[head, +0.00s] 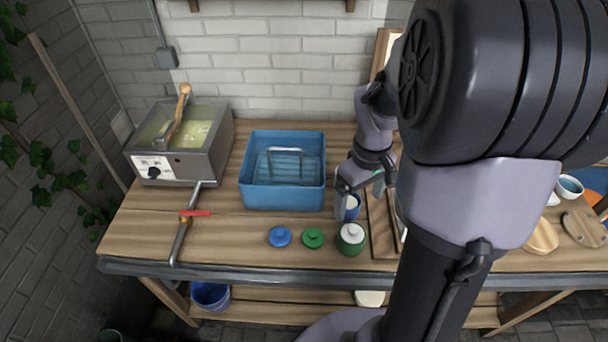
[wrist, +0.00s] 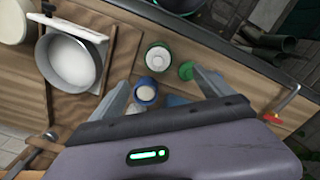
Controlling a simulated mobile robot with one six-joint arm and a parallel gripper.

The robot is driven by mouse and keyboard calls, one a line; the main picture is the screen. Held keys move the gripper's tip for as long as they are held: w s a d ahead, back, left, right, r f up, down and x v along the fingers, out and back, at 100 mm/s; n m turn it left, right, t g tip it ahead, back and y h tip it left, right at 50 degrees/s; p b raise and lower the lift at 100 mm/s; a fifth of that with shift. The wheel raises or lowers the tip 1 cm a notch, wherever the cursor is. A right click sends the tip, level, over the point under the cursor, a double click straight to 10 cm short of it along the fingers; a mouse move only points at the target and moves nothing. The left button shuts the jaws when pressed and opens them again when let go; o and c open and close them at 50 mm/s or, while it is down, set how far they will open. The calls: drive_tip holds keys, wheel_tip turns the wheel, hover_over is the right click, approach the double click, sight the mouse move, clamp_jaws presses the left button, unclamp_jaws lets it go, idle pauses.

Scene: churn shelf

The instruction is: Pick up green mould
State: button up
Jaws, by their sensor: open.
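The green mould (head: 350,242) is a small green pot with a pale white top, standing upright near the bench's front edge. In the wrist view it (wrist: 158,58) shows just beyond a blue pot (wrist: 146,92) with white contents. My gripper (head: 361,190) is open and points down over the bench, behind the green mould in the head view. In the wrist view its fingers (wrist: 162,86) spread either side of the blue pot, and I cannot tell their height above it. The blue pot (head: 352,208) is partly hidden by the gripper in the head view.
A green knobbed lid (head: 313,238) and a blue one (head: 280,237) lie left of the green mould. A blue basin (head: 282,198) stands behind them. A wooden board (head: 383,235) lies to the right. A grey vat (head: 205,160) stands at the left.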

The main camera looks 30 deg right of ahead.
sight(352, 237)
wheel_tip(352, 237, down, 12)
drive_tip(key=b, duration=0.5)
drive_tip(key=f+b, duration=0.2)
drive_tip(key=f, duration=0.1)
drive_tip(key=f+b, duration=0.1)
drive_tip(key=f, duration=0.1)
drive_tip(key=shift+d+f+b, duration=0.2)
drive_tip(key=shift+d+b, duration=0.05)
drive_tip(key=shift+b, duration=0.05)
drive_tip(key=shift+r, duration=0.1)
drive_tip(key=shift+c, duration=1)
drive_tip(key=c, duration=1.2)
drive_tip(key=shift+r, duration=0.15)
